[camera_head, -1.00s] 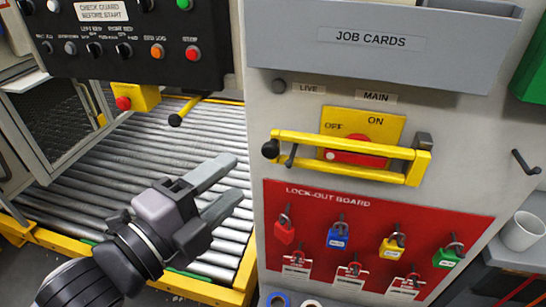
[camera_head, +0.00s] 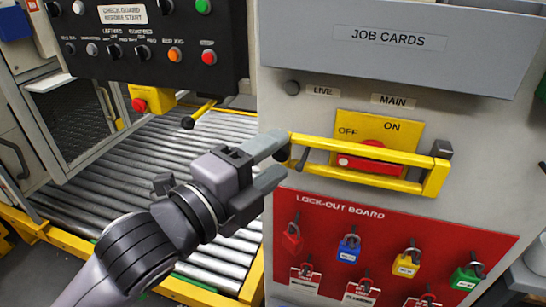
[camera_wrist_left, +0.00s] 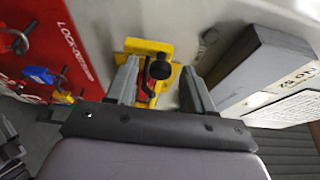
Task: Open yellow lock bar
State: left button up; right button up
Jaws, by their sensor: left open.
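The yellow lock bar (camera_head: 365,179) lies across the red main switch handle (camera_head: 352,163) on the grey cabinet. Its right end meets a dark block (camera_head: 442,148). Its left end, with a black knob, is partly hidden behind my left gripper (camera_head: 282,158) in the head view. That gripper is open, with its fingertips at the bar's left end. In the left wrist view the black knob (camera_wrist_left: 160,70) and the yellow bar end (camera_wrist_left: 148,48) show between the two spread fingers. Contact cannot be told. My right gripper is out of view.
The lock-out board (camera_head: 330,240) with several coloured padlocks sits just below the bar. The job cards box (camera_head: 390,65) juts out above. A roller conveyor (camera_head: 150,160) and a button panel (camera_head: 140,45) are at the left.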

pick_arm(q)
jog(key=shift+w+d, duration=0.25)
grip_shut()
